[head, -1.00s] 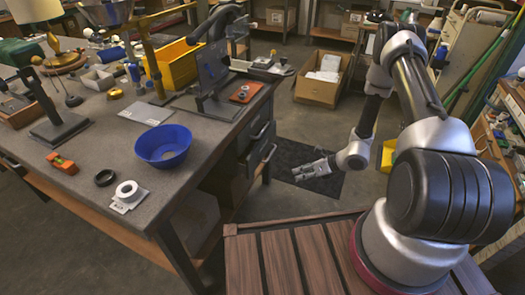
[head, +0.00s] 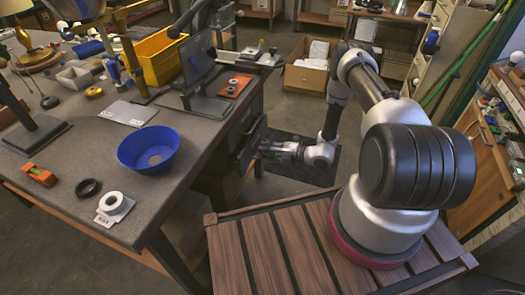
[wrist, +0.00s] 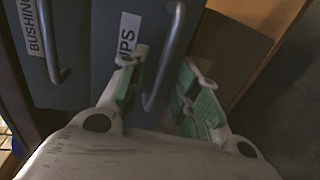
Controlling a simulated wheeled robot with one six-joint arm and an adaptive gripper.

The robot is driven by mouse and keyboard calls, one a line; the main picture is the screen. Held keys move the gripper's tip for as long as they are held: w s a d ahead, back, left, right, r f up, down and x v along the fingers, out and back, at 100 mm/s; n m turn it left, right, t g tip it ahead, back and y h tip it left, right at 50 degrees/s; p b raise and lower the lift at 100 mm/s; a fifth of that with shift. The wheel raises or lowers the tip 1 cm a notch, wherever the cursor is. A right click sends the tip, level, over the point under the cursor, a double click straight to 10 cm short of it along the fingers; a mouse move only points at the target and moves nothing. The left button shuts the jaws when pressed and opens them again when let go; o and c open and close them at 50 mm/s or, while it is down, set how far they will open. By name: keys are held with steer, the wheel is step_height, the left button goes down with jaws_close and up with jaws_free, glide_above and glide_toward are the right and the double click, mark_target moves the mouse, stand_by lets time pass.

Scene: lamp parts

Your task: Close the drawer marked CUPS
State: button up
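The fingers are apart, one on each side of the handle, with gaps showing. In the head view my gripper (head: 272,149) is low at the right side of the workbench, close to a drawer front (head: 251,141) that appears to stand out from the bench. How far it is out is hard to tell.
A drawer marked BUSHING (wrist: 32,52) with its own handle sits beside the CUPS drawer. The workbench top (head: 95,140) carries a blue bowl (head: 148,148) and a yellow bin (head: 160,55). A cardboard box (head: 306,75) stands on the floor behind my arm.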

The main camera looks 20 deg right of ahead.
mark_target(255, 148)
steer(key=shift+x, duration=0.9)
jaws_close()
steer(key=x, duration=0.4)
steer(key=shift+w+a+r, duration=0.1)
steer(key=shift+r, duration=0.35)
jaws_free()
steer(key=v, duration=1.2)
